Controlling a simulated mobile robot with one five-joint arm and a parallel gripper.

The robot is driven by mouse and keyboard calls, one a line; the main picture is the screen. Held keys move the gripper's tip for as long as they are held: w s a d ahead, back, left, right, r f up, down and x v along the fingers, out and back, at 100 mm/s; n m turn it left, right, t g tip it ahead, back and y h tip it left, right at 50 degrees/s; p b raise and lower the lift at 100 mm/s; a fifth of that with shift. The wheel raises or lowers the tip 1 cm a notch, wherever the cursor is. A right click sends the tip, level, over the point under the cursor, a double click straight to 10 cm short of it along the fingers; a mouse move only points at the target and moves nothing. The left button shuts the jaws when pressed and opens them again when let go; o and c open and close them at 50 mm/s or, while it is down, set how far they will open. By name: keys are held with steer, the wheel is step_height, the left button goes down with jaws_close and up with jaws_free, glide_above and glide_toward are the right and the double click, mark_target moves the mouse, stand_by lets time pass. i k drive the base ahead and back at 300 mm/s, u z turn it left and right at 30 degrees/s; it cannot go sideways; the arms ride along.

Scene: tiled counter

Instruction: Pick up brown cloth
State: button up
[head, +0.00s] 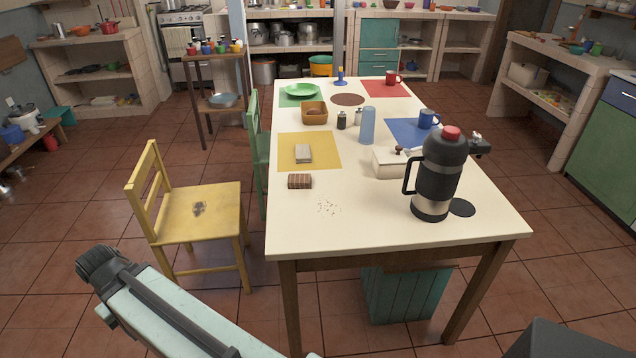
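A small brown folded thing with paler stripes (300,181), which looks like the brown cloth, lies flat on the cream table (390,220) near its left edge. It is just in front of the yellow mat (325,140), and nothing covers it. A grey-beige block-like thing (303,153) lies on that mat. A pale green link of my arm crosses the lower left of the head view, in front of and below the table. My gripper itself cannot be seen, so its distance to the cloth does not show.
Crumbs (328,208) lie right of the cloth. A tall black flask (437,180) and a white box (392,164) stand farther right. A yellow chair (205,212) stands at the table's left, with a green chair (258,150) behind it. The table's near left corner is clear.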

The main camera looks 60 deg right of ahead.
mark_target(295, 181)
steer(key=z, duration=0.2)
steer(key=i, duration=1)
steer(key=u, duration=0.1)
